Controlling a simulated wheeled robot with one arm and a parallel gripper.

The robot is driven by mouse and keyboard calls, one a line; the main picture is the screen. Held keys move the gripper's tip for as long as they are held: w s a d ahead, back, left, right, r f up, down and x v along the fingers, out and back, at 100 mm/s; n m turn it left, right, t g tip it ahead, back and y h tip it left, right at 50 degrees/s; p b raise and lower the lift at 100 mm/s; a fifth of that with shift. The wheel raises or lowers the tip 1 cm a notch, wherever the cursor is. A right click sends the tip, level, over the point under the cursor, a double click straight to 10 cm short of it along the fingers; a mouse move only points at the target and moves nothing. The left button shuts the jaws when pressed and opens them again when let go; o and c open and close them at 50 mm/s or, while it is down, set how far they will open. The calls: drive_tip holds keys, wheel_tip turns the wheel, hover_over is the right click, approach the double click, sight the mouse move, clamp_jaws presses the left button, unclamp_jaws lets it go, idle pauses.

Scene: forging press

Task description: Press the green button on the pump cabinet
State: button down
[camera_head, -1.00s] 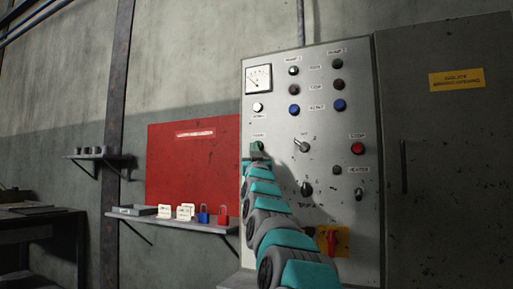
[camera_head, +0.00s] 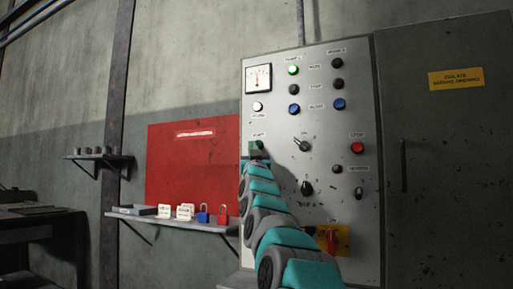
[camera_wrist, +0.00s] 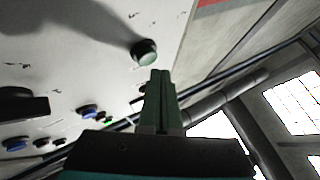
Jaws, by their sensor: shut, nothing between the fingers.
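The pump cabinet (camera_head: 352,215) is a scuffed light-grey panel in the middle of the head view. The green button (camera_wrist: 146,50) has a dark collar and shows in the wrist view just beyond my fingertips. In the head view my gripper (camera_head: 257,148) covers that spot below the white lamp, so I cannot clearly tell the button there. My gripper (camera_wrist: 160,75) is shut and empty, its fingers pointing at the panel close to the button. I cannot tell whether they touch it. A green lamp (camera_head: 294,70) glows at the panel's top left.
A gauge (camera_head: 258,78) sits top left on the panel. A red stop button (camera_head: 357,148), a selector switch (camera_head: 301,145) and a red handle on a yellow plate (camera_head: 332,240) are to the right.

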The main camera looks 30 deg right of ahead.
drive_tip(key=s+a, duration=0.1)
drive_tip(key=a, duration=0.1)
drive_tip(key=s+a+p, duration=0.1)
drive_tip(key=s+a, duration=0.1)
idle(0.7)
drive_tip(key=shift+f, duration=0.1)
idle(0.5)
